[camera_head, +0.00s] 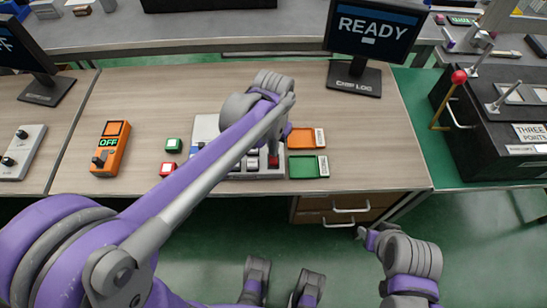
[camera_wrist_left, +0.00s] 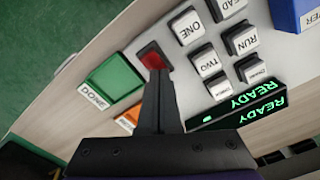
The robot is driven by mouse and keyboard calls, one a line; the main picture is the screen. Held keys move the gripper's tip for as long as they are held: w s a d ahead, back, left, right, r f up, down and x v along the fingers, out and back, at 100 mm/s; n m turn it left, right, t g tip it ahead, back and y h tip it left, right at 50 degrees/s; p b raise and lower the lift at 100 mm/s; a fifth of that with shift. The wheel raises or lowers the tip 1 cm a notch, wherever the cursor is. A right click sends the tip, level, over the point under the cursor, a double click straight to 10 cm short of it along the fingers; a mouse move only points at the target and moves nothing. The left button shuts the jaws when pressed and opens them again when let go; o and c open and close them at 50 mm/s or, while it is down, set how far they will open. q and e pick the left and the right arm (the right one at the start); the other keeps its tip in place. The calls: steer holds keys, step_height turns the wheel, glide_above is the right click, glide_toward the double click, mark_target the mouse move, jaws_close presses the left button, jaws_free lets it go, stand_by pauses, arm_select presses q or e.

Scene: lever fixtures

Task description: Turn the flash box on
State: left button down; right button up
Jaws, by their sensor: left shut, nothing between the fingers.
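A grey-white box (camera_head: 244,172) stands near the table's front edge, partly hidden by my left arm.
A green tray (camera_head: 309,167) marked DONE and an orange tray (camera_head: 301,139) lie right of the box. Green (camera_head: 173,145) and red (camera_head: 168,169) buttons and an orange box (camera_head: 110,147) reading OFF are left. A monitor (camera_head: 372,35) reading READY stands behind.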

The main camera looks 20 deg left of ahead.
arm_select(q)
step_height(320, 180, up, 7)
steer(key=p, duration=0.4)
steer(key=shift+f+p, duration=0.2)
steer(key=shift+p, duration=0.15)
stand_by(0.3)
steer(key=s+a+r+n+t+p, duration=0.1)
steer(key=s+a+t+p, duration=0.1)
steer(key=s, duration=0.5)
steer(key=s+a+r+n+t+p, duration=0.1)
steer(key=s+a+t+p, duration=0.1)
steer(key=s, duration=0.5)
steer(key=a+t, duration=0.1)
steer(key=a, duration=0.1)
steer(key=shift+a+r+n+p, duration=0.3)
steer(key=shift+n+p, duration=0.1)
